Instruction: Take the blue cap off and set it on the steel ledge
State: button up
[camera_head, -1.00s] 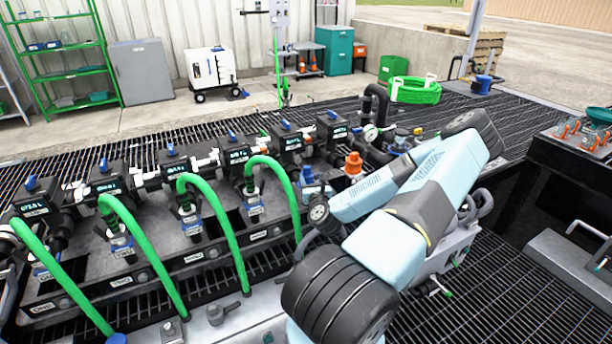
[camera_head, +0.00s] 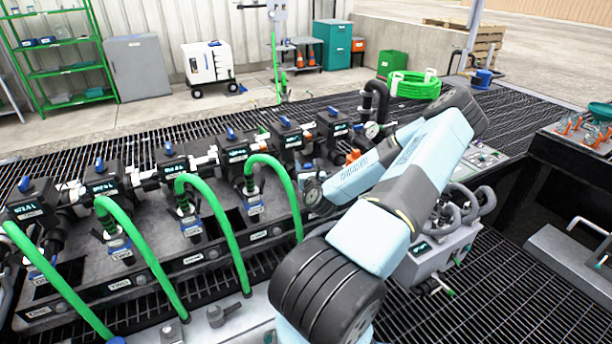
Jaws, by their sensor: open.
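My gripper (camera_head: 314,203) is at the dark end of my arm, beside the right end of the valve row. It is small and dark, its fingers are hard to make out, and I see nothing held in it. The blue fitting that showed near the right end of the row is now hidden behind my wrist, so I cannot tell whether the blue cap is on it. A pale metal strip (camera_head: 205,334) runs along the front edge; I cannot tell if it is the steel ledge.
Several black valve blocks (camera_head: 103,187) with blue knobs stand in a row. Green hoses (camera_head: 140,260) arch in front of them. An orange cap (camera_head: 352,157) shows partly behind my forearm. A grey box with curved pipes (camera_head: 440,262) stands right of my arm.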

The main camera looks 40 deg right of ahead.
jog(key=shift+s+d, duration=0.1)
jog(key=shift+d, duration=0.05)
jog(key=c, duration=1.1)
jog(key=shift+r, duration=0.1)
jog(key=shift+c, duration=0.2)
